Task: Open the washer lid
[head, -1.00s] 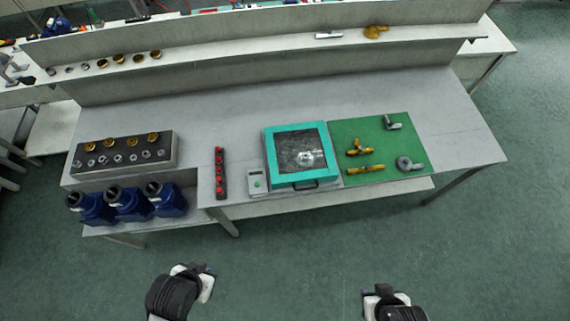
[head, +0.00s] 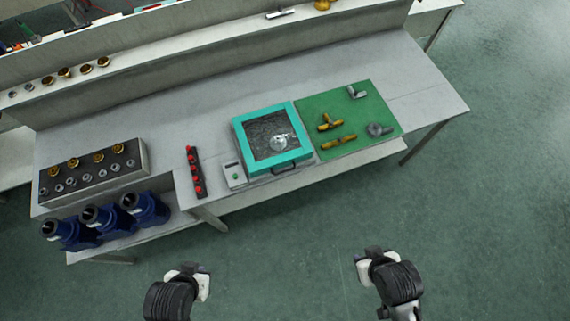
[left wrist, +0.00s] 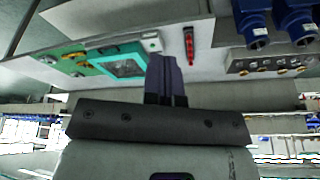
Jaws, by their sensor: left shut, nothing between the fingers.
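The washer is a box with a turquoise-framed lid (head: 300,118) and a clear window, on the bench in the head view. The lid lies shut, and a dark handle (head: 286,168) sits on its front edge. The washer also shows upside down in the left wrist view (left wrist: 142,51). My left gripper (head: 196,268) is in front of the bench, well apart from the washer; its fingers (left wrist: 166,60) are together and empty. My right gripper (head: 368,256) is also in front of the bench, apart from everything; its fingers are too unclear to read.
A small control box (head: 235,177) and a strip of red buttons (head: 194,172) are left of the washer. A green mat (head: 358,113) with brass and grey fittings lies right. Blue pumps (head: 103,218) and a fittings block (head: 134,160) are at the left. Floor before the bench is clear.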

